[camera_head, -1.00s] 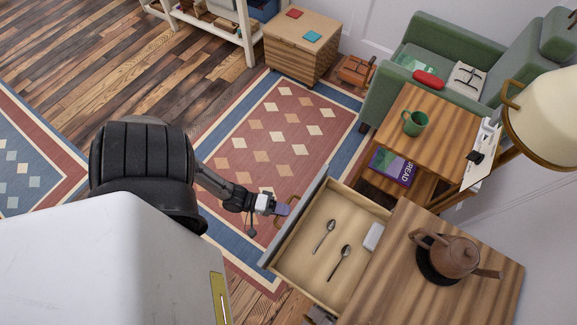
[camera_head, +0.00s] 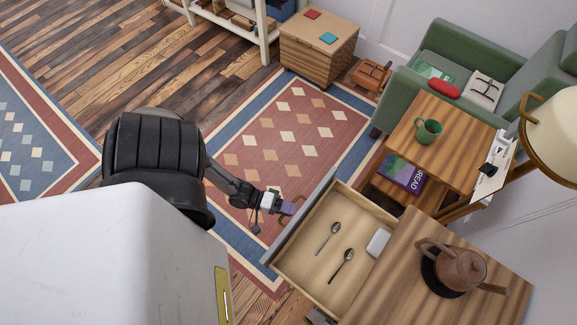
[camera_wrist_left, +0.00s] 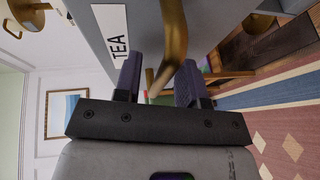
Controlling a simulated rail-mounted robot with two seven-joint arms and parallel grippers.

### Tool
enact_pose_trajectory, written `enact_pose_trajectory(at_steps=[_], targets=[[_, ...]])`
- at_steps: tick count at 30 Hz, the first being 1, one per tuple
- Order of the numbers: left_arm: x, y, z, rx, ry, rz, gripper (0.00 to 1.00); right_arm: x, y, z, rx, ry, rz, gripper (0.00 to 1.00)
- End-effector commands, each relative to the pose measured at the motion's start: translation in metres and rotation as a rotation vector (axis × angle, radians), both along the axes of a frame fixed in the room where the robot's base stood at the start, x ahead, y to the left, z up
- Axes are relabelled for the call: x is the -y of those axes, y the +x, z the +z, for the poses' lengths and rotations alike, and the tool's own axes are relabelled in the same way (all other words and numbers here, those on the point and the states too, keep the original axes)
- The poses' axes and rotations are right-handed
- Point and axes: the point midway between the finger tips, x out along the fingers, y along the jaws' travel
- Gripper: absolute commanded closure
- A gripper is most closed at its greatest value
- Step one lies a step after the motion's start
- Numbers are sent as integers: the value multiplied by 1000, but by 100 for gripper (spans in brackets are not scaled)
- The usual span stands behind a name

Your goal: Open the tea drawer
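The tea drawer (camera_head: 312,262) stands pulled out from the wooden cabinet (camera_head: 400,285) in the head view, its inside showing. Two spoons (camera_head: 341,266) and a small white block (camera_head: 378,242) lie in it. Its grey front (camera_wrist_left: 98,28) with a TEA label (camera_wrist_left: 117,33) fills the top of the left wrist view. The brass handle (camera_wrist_left: 174,40) hangs between the two fingers of my left gripper (camera_wrist_left: 158,84), with visible gaps beside it. My left gripper (camera_head: 289,208) is outside the drawer front in the head view, open around the handle. My right gripper is not identifiable.
A brown teapot (camera_head: 460,268) stands on the cabinet top. Behind are a side table (camera_head: 450,145) with a green mug (camera_head: 428,131), a green armchair (camera_head: 405,90) and a lamp (camera_head: 555,130). The patterned rug (camera_head: 285,140) beyond the gripper is clear.

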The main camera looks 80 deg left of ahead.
Motion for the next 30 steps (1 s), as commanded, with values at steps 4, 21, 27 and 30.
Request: enact_pose_trajectory(at_steps=[4,21,27,30], targets=[[-4,-9,1,-3,1,-1,63,-1,0,1,-1,4,-3,57],[-49,-99,20,-3,1,-2,63,-2,0,9,0,5,-4,57],[-57,-116,23,-1,0,-1,63,0,0,10,0,1,-1,57],[-59,-120,24,-1,0,0,63,0,0,10,0,-1,1,57]])
